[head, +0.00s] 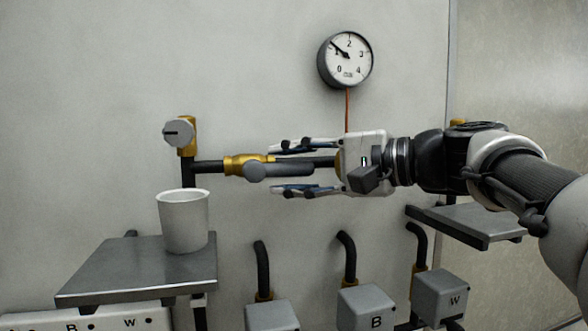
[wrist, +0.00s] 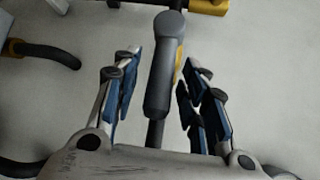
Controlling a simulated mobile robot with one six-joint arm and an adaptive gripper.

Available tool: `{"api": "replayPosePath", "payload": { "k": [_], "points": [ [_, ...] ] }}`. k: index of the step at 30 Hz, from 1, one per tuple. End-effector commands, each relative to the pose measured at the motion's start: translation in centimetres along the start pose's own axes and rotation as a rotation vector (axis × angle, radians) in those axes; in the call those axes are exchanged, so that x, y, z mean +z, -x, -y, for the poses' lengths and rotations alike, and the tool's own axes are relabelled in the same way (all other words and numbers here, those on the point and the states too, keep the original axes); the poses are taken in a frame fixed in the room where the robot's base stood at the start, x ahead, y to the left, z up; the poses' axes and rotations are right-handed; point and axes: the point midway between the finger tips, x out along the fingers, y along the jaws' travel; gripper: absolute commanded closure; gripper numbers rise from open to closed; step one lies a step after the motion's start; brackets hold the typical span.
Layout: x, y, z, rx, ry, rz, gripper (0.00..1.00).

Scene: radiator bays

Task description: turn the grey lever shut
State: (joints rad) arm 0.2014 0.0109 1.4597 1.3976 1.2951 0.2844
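The grey lever (head: 285,170) sits on a brass valve (head: 236,164) in a dark horizontal pipe. It has a round hub at its left end, and its handle points right, roughly along the pipe. My gripper (head: 276,171) comes from the right, with fingers above and below the lever. In the wrist view my gripper (wrist: 163,70) is open, and the lever (wrist: 163,75) lies between the finger pads with a gap on each side. It seems not to touch either pad.
A grey-capped brass fitting (head: 178,133) stands at the pipe's left end. A white cup (head: 184,222) stands on a grey shelf (head: 120,278) below it. A gauge (head: 346,60) hangs above. Grey boxes (head: 366,306) with bent pipes are below, and another shelf (head: 470,222) is at right.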

Motion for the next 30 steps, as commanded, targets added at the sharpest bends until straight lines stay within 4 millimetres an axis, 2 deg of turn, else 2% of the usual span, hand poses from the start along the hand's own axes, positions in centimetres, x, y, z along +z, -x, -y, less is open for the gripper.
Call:
{"api": "replayPosePath", "payload": {
  "k": [3,21,30],
  "points": [
    [-0.01,0.01,-0.01,0.0,0.0,0.0,0.6],
    [-0.01,0.04,-0.01,0.0,0.0,0.0,1.0],
    [-0.01,0.04,-0.01,0.0,0.0,0.0,1.0]
  ]
}}
